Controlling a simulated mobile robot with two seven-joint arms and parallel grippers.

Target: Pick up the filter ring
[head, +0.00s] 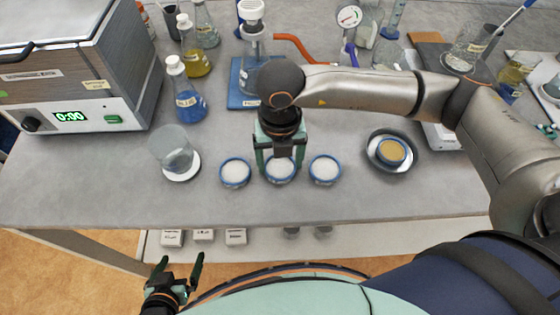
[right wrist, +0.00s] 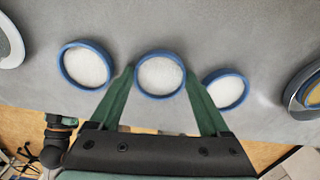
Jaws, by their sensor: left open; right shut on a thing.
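Three blue rings with white insides stand in a row near the front of the grey bench. My right gripper (head: 280,160) points down over the row and is shut on the middle ring (head: 281,183). In the right wrist view, its green fingers flank that middle ring (right wrist: 160,96). I cannot tell whether the ring is clear of the bench. The left ring (head: 235,187) and right ring (head: 325,185) stand free, close on either side. My left gripper (head: 181,266) is open and empty, low in front of the bench.
A clear beaker (head: 170,148) stands left of the rings. A metal dish (head: 391,166) with a tan-filled cup is to the right. Flasks (head: 185,100), a blue stand (head: 245,95) and an instrument (head: 80,80) fill the back and left. The bench's front strip is clear.

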